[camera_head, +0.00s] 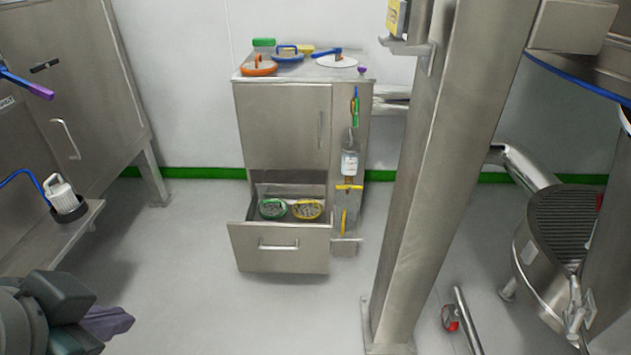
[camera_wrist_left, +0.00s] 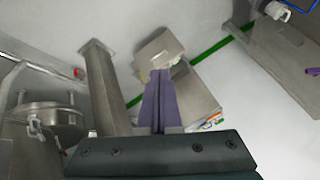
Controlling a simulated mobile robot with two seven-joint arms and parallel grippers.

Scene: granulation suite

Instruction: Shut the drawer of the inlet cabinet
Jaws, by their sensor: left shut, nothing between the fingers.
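The inlet cabinet (camera_head: 284,130) is a steel cabinet against the back wall. Its lower drawer (camera_head: 279,248) is pulled out towards me, with a bar handle on its front. A green round item (camera_head: 273,209) and a yellow round item (camera_head: 307,209) lie inside. My left gripper (camera_head: 122,322) is at the lower left, well short of the drawer and apart from it. In the left wrist view its purple fingers (camera_wrist_left: 160,98) are shut and empty, overlapping the view of the cabinet (camera_wrist_left: 197,98) and drawer (camera_wrist_left: 158,47). My right gripper is not in view.
A steel column (camera_head: 430,180) stands right of the cabinet, with a round vessel (camera_head: 545,265) beyond it. A steel bench (camera_head: 45,240) with a white-capped item (camera_head: 62,194) is at the left. The floor (camera_head: 215,310) before the drawer is clear.

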